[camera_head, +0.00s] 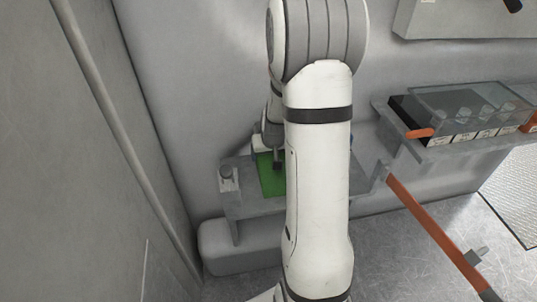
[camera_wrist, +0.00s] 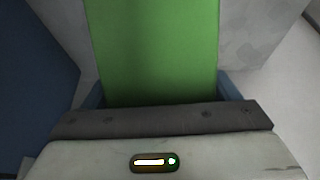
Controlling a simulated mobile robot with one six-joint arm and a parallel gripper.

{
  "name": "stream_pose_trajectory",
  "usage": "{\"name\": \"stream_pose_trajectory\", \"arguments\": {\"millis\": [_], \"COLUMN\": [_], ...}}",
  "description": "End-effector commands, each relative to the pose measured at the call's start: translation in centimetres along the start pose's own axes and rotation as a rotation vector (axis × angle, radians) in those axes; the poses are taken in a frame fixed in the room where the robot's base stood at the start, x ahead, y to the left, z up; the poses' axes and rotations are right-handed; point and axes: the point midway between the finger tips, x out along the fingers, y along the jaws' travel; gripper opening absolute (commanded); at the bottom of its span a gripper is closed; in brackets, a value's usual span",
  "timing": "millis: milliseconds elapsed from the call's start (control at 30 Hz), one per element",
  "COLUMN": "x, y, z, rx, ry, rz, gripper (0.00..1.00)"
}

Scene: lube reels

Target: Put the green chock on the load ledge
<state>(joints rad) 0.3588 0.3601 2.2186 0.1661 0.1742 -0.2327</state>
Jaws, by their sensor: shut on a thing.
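The green chock (camera_head: 271,181) shows in the head view just left of my white arm, over a grey ledge (camera_head: 250,208) that looks like the load ledge. My gripper (camera_head: 277,163) is at the chock's far end, partly hidden by my arm. In the wrist view the green chock (camera_wrist: 152,50) fills the upper middle, between the jaws of my gripper (camera_wrist: 158,93), which is shut on it. I cannot tell whether the chock's underside touches the ledge.
A small grey knobbed fitting (camera_head: 227,178) stands at the ledge's left end. To the right, a shelf (camera_head: 455,150) carries a clear-lidded box (camera_head: 470,108) with orange handles. An orange bar (camera_head: 430,232) slants down across the right. A wall (camera_head: 70,170) stands close on the left.

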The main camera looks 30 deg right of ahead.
Motion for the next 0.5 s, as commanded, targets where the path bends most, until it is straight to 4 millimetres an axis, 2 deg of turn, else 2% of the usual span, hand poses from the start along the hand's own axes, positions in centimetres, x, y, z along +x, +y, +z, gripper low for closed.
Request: {"name": "stream_pose_trajectory", "arguments": {"millis": [100, 133, 333, 500], "x": [0.24, 0.31, 0.20, 0.20], "y": [-0.01, -0.03, -0.05, -0.07], "z": [0.00, 0.12, 0.08, 0.07], "rx": [0.000, -0.001, -0.001, -0.001], "ry": [0.003, 0.000, 0.000, 0.000], "rz": [0.000, 0.000, 0.000, 0.000], "gripper": [0.31, 0.82, 0.99, 1.00]}}
